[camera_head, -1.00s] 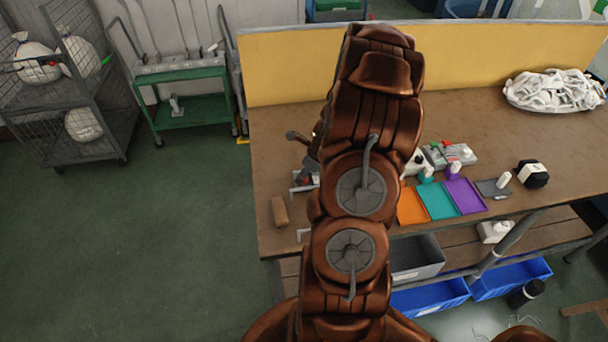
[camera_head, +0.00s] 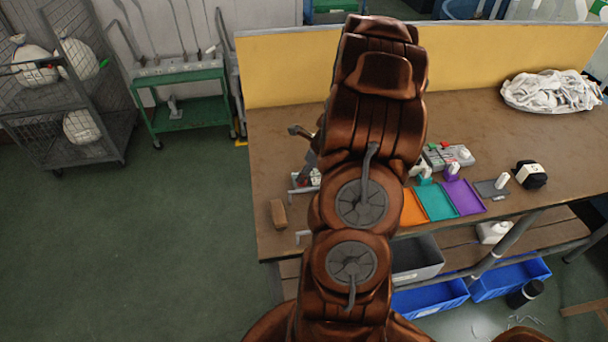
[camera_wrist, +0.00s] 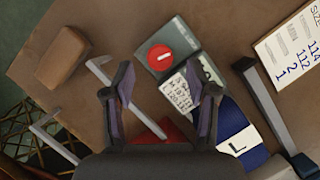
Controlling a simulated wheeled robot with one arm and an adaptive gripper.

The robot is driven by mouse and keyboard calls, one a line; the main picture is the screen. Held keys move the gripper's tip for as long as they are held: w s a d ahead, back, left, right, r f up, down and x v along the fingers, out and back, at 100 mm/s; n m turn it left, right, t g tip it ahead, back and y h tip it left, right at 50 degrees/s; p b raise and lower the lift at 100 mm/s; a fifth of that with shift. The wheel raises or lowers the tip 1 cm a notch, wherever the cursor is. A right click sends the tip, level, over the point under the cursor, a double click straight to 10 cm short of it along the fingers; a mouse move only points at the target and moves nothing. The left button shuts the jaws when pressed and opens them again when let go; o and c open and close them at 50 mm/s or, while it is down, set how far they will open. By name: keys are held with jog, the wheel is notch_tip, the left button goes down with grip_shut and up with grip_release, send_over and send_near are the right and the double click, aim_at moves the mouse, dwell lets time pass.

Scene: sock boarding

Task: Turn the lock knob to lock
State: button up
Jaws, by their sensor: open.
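The red round lock knob (camera_wrist: 160,57) with a pale mark across its face sits on a grey-green box (camera_wrist: 180,42) in the wrist view. My gripper (camera_wrist: 160,84) is open and empty. Its two dark fingers stand apart, one on each side of the picture's middle, with their tips below the knob in the picture. They do not appear to touch it. A printed label (camera_wrist: 182,92) lies just below the box, between the fingers. In the head view my own arm hides the knob and most of the gripper.
A brown block (camera_head: 278,213) lies near the table's left edge, also in the wrist view (camera_wrist: 55,55). A blue card marked L (camera_wrist: 238,140) and a size sheet (camera_wrist: 295,50) lie right. Coloured trays (camera_head: 436,202) lie right of my arm.

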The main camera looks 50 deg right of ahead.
jog(key=shift+v, duration=2.25)
jog(key=shift+w+a, duration=0.1)
